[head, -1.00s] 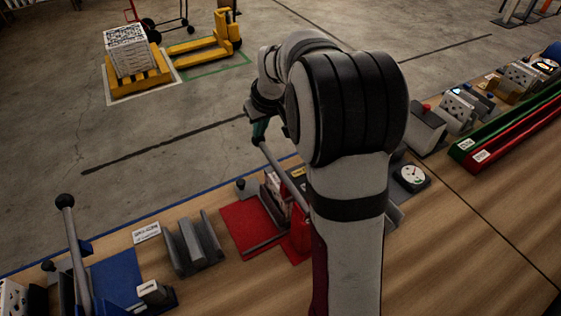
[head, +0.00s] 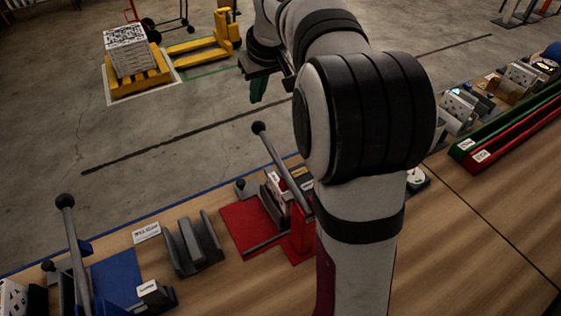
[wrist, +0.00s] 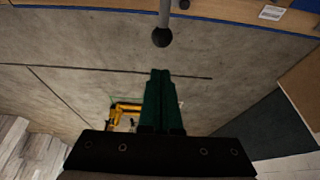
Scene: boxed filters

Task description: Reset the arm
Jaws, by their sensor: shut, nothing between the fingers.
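My gripper (head: 257,90) is up in the air beyond the far edge of the bench in the head view, over the concrete floor. Its green fingers (wrist: 160,103) are together and empty in the wrist view. The red press (head: 298,235) stands on the bench below, with its grey lever raised. The lever's black knob (head: 258,127) is clear of my fingers. The knob also shows ahead of my fingertips in the wrist view (wrist: 161,37), with a gap between.
A blue press with a raised lever (head: 76,250) stands at the left, and a grey slotted holder (head: 193,245) stands between the presses. Green (head: 500,127) and red (head: 520,134) channels lie at the right. A yellow pallet (head: 137,78) is on the floor.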

